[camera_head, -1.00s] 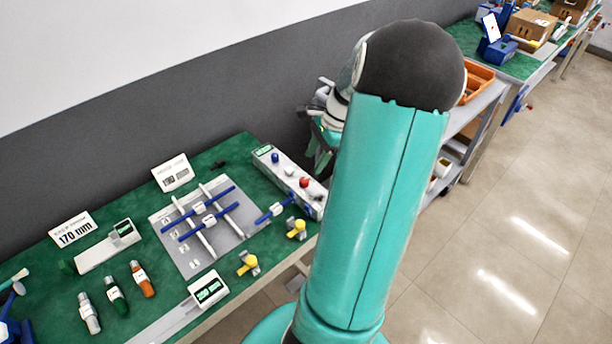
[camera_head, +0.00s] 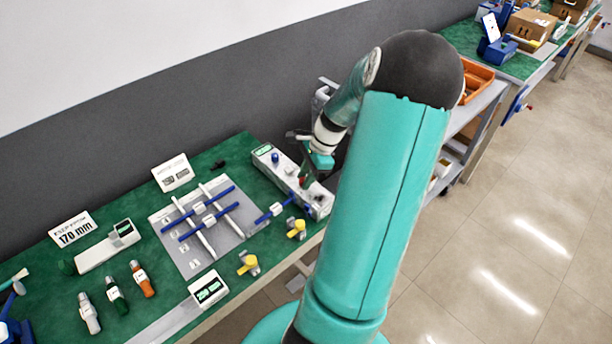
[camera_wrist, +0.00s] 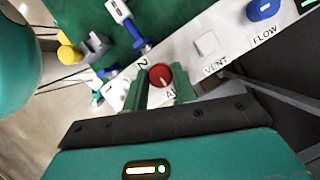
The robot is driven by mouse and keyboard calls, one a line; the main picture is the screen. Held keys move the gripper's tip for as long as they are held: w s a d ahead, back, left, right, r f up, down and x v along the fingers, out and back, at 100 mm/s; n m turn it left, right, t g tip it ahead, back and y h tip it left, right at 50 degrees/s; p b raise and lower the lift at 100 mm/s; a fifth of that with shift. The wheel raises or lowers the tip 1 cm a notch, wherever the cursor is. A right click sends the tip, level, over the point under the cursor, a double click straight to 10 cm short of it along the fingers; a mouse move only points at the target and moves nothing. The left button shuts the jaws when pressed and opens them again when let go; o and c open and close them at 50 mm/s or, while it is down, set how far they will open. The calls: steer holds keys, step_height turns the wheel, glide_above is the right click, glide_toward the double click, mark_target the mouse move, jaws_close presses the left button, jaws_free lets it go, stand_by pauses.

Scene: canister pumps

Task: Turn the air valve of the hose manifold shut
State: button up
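The hose manifold (camera_head: 320,204) is a long white bar at the right end of the green bench. It also shows in the wrist view (camera_wrist: 228,49), with printed "VENT" and "FLOW" labels. A round red knob (camera_wrist: 161,77), beside a partly hidden label starting with "A", appears to be the air valve. My gripper (camera_wrist: 160,88) is open, its two green fingers on either side of the near part of the red knob. I cannot tell whether they touch it. In the head view my gripper (camera_head: 306,172) is low over the manifold and mostly hides the red knob.
A white square button (camera_wrist: 207,43) and a blue knob (camera_wrist: 262,9) sit farther along the manifold. A grey board with blue and white rods (camera_head: 208,219) lies to the left.

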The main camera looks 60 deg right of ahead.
steer(key=shift+n, duration=0.3)
steer(key=n, duration=0.1)
steer(key=n+g, duration=0.1)
steer(key=n, duration=0.1)
steer(key=shift+w+n+g, duration=0.2)
steer(key=shift+n+g, duration=0.1)
steer(key=n, duration=0.2)
steer(key=n+g, duration=0.1)
steer(key=n, duration=0.1)
steer(key=shift+w+n+g+y, duration=0.1)
steer(key=shift+n+g+y, duration=0.2)
steer(key=n+g, duration=0.1)
steer(key=n, duration=0.3)
steer(key=shift+w+n+g, duration=0.1)
steer(key=shift+n+g, duration=0.2)
steer(key=shift+g, duration=0.1)
steer(key=shift+n+g+h, duration=0.6)
steer(key=shift+n+h, duration=0.3)
steer(key=shift+n, duration=1.4)
steer(key=o, duration=1)
steer(key=shift+a, duration=0.1)
